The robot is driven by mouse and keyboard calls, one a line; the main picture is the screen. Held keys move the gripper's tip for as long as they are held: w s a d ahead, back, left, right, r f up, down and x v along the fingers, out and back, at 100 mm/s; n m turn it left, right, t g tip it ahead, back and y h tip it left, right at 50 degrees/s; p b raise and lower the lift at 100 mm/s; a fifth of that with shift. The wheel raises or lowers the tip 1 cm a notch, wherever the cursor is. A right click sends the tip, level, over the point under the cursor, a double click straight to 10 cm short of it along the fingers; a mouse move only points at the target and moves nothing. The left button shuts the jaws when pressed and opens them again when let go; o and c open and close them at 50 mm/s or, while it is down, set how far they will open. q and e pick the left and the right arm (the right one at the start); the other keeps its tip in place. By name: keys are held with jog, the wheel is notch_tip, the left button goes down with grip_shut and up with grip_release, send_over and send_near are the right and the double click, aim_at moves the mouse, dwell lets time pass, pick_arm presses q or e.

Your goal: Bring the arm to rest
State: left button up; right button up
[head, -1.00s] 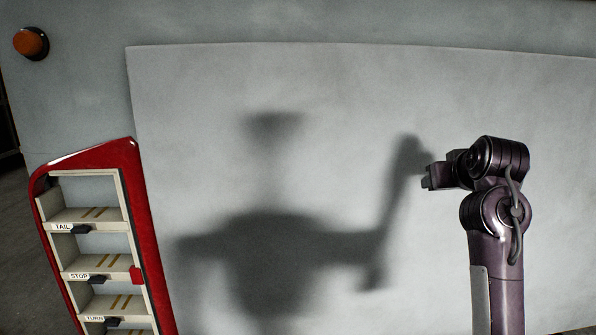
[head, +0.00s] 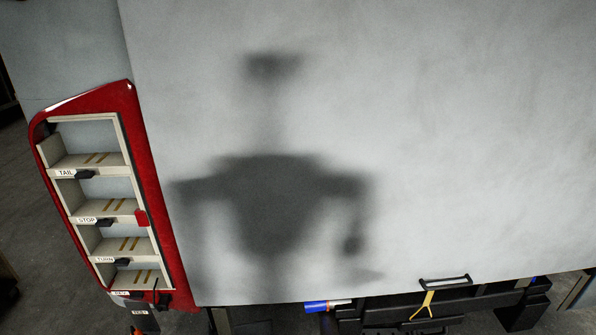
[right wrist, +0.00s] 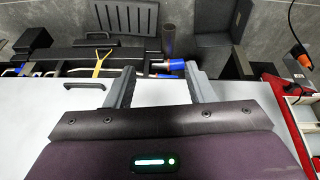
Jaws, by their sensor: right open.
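My right arm is out of the head view. In the right wrist view my right gripper (right wrist: 158,88) is open, with its two grey fingers apart and nothing between them. Beyond the fingers are the edge of the pale panel and dark gear. My left gripper is in neither view. My robot's shadow falls on the large pale panel (head: 450,150) in the head view.
A red-framed lamp housing (head: 160,210) with compartments labelled TAIL, STOP and TURN stands at the left. Below the panel are a black handle (head: 444,282), a yellow forked item (head: 426,304), a blue-and-orange cylinder (head: 326,306) and dark cases. The space before the panel is clear.

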jog(key=s+f+g+b, duration=0.1)
jog(key=s+f+b, duration=0.15)
jog(key=f, duration=1.15)
jog(key=s+f+b, duration=0.2)
jog(key=f+b, duration=0.1)
jog(key=f, duration=1)
jog(key=s+f+g+b, duration=0.1)
jog(key=s+f+b, duration=0.2)
jog(key=f, duration=1.1)
jog(key=s+d+f+b, duration=0.1)
jog(key=s+f+b, duration=0.1)
jog(key=s+f, duration=0.7)
jog(key=s+d+f+g+b, duration=0.1)
jog(key=s+f+b, duration=0.2)
jog(key=s+f, duration=0.6)
notch_tip(320, 180, down, 4)
jog(key=shift+s+d+n, duration=0.15)
jog(key=shift+d+n, duration=0.15)
